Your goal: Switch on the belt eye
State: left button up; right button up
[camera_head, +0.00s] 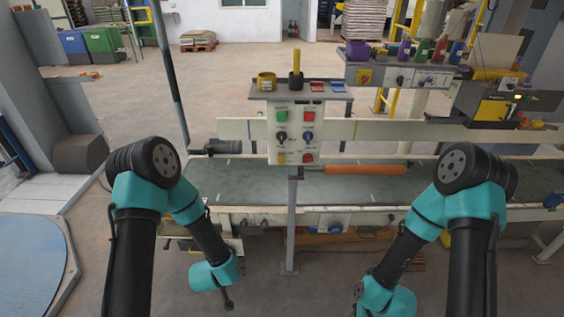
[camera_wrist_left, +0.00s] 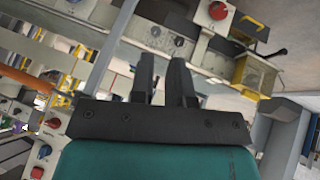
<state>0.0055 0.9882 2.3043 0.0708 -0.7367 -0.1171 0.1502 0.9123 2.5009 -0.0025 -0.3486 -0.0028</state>
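No label that I can read marks the belt eye or its switch. An upright control panel (camera_head: 296,147) stands before the conveyor belt (camera_head: 250,180) in the head view, with coloured buttons and dark rotary knobs. More small controls, including a blue one (camera_head: 335,227), sit on the belt's front side rail. My left gripper (camera_head: 228,304) hangs low in front of the belt, left of the panel post. In the left wrist view its two fingers (camera_wrist_left: 162,70) stand apart with nothing between them. A red knob (camera_wrist_left: 218,10) and two dark knobs (camera_wrist_left: 172,35) show beyond them. My right gripper (camera_head: 357,292) is low at right, its fingertips unclear.
A second raised panel (camera_head: 405,76) with coloured items stands behind at right. An orange roller (camera_head: 364,169) crosses the belt. The panel's post (camera_head: 290,225) stands between my arms.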

aim_at(282, 156)
pick_arm(q)
jog(key=w+d+r+t, duration=0.1)
jog(key=w, duration=0.1)
jog(key=w+d+t, duration=0.1)
jog(key=w, duration=0.2)
jog(key=w+d+r+t, duration=0.1)
jog(key=w, duration=0.1)
jog(key=shift+w+d+r, duration=0.1)
jog(key=shift+w+r, duration=0.05)
jog(key=shift+r, duration=0.15)
grip_shut()
jog(key=w+d+r+t+y, duration=0.1)
jog(key=w+d+r+t, duration=0.5)
jog(key=r, duration=0.2)
jog(key=w+d+r+t+y, duration=0.2)
jog(key=w+d+r+t, duration=0.3)
jog(key=w+d+r, duration=0.1)
notch_tip(282, 156, up, 3)
jog(key=shift+w+d+f+t, duration=0.15)
jog(key=shift+d+t, duration=0.25)
jog(key=shift+d, duration=0.2)
jog(key=shift+w, duration=0.15)
jog(key=x, duration=1.3)
jog(key=shift+w+a, duration=0.1)
jog(key=shift+w, duration=0.25)
jog(key=shift+a, duration=0.1)
